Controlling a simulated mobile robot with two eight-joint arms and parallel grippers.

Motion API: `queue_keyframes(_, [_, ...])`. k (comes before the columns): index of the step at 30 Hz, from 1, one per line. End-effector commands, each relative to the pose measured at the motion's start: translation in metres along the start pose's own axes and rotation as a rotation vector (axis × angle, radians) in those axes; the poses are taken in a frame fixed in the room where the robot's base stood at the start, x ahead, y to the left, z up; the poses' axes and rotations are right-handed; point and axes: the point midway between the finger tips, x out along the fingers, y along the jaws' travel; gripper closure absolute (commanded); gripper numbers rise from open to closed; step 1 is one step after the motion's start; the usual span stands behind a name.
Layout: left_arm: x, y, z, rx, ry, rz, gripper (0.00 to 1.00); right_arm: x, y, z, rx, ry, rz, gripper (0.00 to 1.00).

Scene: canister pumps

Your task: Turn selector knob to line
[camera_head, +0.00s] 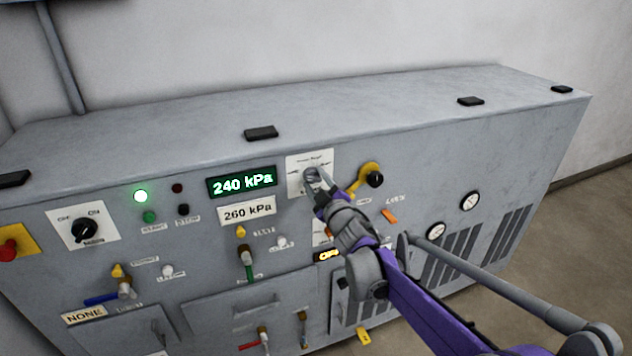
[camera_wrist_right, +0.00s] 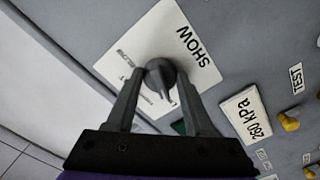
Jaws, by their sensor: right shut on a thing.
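The selector knob (camera_wrist_right: 160,76) is a dark grey knob with a pointer, on a white label plate that reads SHOW at one side. In the head view the plate (camera_head: 296,188) is right of the green 240 kPa display (camera_head: 242,182), and the gripper covers much of the knob. My right gripper (camera_head: 314,176) is at the knob, its fingers shut on it from both sides; it also shows in the right wrist view (camera_wrist_right: 158,88). The small lettering on the plate is too blurred to read. My left gripper is out of view.
A 260 kPa label (camera_head: 248,212) sits below the display. A yellow lever with a black knob (camera_head: 374,180) is just right of my gripper. An OFF/ON switch (camera_head: 84,230), valves with coloured handles, two gauges and vents are on the panel. The cabinet top is mostly clear.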

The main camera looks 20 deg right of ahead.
Motion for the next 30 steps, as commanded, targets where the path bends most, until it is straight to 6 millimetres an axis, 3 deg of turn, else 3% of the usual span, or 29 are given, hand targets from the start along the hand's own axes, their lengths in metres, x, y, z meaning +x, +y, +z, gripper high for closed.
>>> queue_keyframes(4, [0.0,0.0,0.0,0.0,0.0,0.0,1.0,0.0,0.0,0.0,-0.003,0.0,-0.001,1.0])
queue_keyframes(5, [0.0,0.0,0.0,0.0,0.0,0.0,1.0,0.0,0.0,0.0,-0.002,0.0,-0.001,0.42])
queue_keyframes(9, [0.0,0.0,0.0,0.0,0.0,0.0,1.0,0.0,0.0,0.0,-0.001,0.0,0.0,0.18])
queue_keyframes(20, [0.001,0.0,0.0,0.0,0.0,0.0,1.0,-0.004,0.0,0.0,0.0,0.0,0.0,0.18])
queue_keyframes(30, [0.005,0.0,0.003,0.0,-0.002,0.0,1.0,-0.065,0.0,0.001,-0.001,-0.001,0.001,0.18])
